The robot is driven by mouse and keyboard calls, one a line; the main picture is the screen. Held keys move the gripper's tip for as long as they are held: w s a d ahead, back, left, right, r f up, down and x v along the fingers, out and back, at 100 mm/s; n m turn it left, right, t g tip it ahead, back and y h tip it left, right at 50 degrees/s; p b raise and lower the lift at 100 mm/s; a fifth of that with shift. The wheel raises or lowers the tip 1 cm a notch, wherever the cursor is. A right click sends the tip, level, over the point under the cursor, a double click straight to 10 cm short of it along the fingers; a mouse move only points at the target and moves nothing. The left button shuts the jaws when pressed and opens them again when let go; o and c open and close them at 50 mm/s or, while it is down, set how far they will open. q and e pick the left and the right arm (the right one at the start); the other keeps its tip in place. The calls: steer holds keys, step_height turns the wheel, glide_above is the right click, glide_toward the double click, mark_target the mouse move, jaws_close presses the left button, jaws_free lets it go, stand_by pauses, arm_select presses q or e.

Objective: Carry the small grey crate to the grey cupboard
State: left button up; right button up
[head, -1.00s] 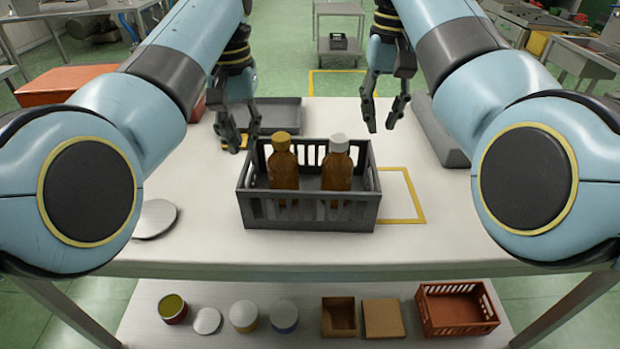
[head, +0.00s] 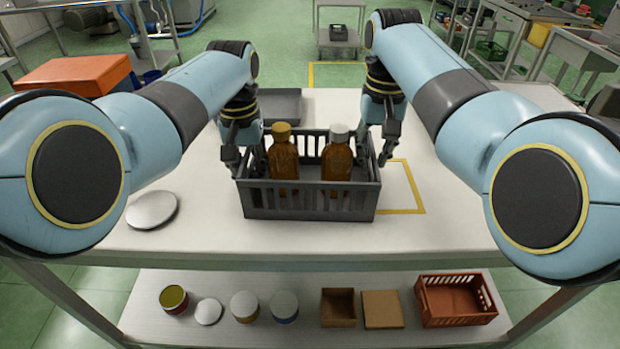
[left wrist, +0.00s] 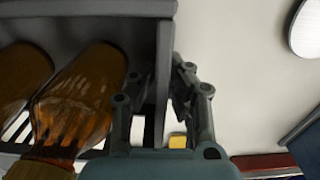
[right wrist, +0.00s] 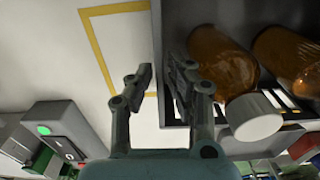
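The small grey crate (head: 310,204) stands on the white table with two amber bottles in it, one with a yellow cap (head: 282,131) and one with a white cap (head: 340,131). My left gripper (head: 241,158) is at its left end. In the left wrist view the crate's end wall (left wrist: 163,60) lies between the open fingers, one inside and one outside. My right gripper (head: 377,150) is at its right end. In the right wrist view the fingers stand open on both sides of the wall (right wrist: 158,30). Whether any finger touches is unclear. I cannot make out a grey cupboard.
A yellow outlined rectangle (head: 417,196) lies right of the crate. A grey tray (head: 285,106) lies behind it, a round lid (head: 152,209) to its left. The lower shelf holds tins, boxes and a red-brown crate (head: 456,302). A trolley (head: 338,37) stands behind the table.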

steer(key=shift+f, duration=0.3)
steer(key=shift+c, duration=0.4)
jaws_close()
steer(key=shift+r, duration=0.1)
